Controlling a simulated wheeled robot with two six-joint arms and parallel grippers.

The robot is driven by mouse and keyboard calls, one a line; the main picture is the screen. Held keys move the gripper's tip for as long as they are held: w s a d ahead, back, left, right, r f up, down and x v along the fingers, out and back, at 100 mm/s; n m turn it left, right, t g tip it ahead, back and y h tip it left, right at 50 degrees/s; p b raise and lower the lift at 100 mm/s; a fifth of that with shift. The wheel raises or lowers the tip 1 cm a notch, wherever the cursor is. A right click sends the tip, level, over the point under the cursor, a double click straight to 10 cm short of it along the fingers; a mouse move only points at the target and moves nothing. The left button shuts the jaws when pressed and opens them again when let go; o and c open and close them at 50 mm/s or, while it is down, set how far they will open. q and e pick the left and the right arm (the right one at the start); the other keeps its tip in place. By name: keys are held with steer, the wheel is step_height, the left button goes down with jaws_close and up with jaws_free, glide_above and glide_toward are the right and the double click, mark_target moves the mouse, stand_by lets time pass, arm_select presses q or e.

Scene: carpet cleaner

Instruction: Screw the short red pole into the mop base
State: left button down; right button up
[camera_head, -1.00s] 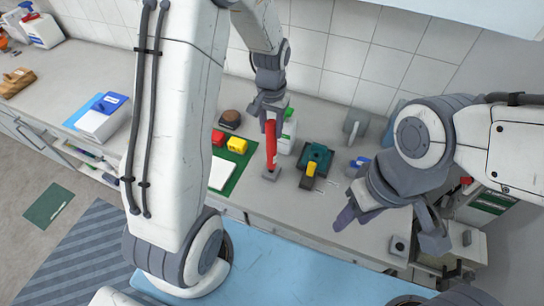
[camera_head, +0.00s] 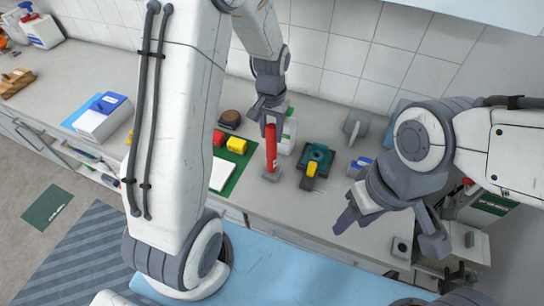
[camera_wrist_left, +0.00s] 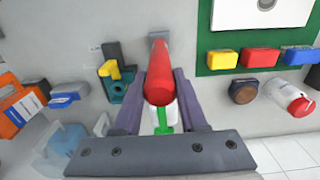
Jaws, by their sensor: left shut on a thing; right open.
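The short red pole (camera_head: 271,152) stands upright on the counter side, with its lower end at a small grey block that looks like the mop base (camera_head: 271,174). My left gripper (camera_head: 271,122) is shut on the pole's upper end from above. In the left wrist view the red pole (camera_wrist_left: 159,85) lies between the two fingers, and the grey base (camera_wrist_left: 158,37) shows at its far end. The pole seems to meet the base, but the joint is too small to tell how deep it sits. My right gripper (camera_head: 390,230) is open and empty at the counter's front right.
A teal and black tool with a yellow handle (camera_head: 310,170) lies right of the pole. A white bottle with green parts (camera_head: 287,134) stands close behind it. A green board (camera_head: 237,165) with red and yellow blocks lies to the left. Some bare counter (camera_head: 340,205) lies in front.

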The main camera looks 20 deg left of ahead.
arm_select(q)
steer(key=shift+f+b, duration=0.35)
steer(key=shift+f, duration=0.25)
steer(key=shift+c, duration=1.9)
jaws_free()
step_height(320, 180, up, 9)
steer(key=p, duration=0.7)
steer(key=shift+r+p, duration=0.15)
steer(key=shift+p, duration=0.25)
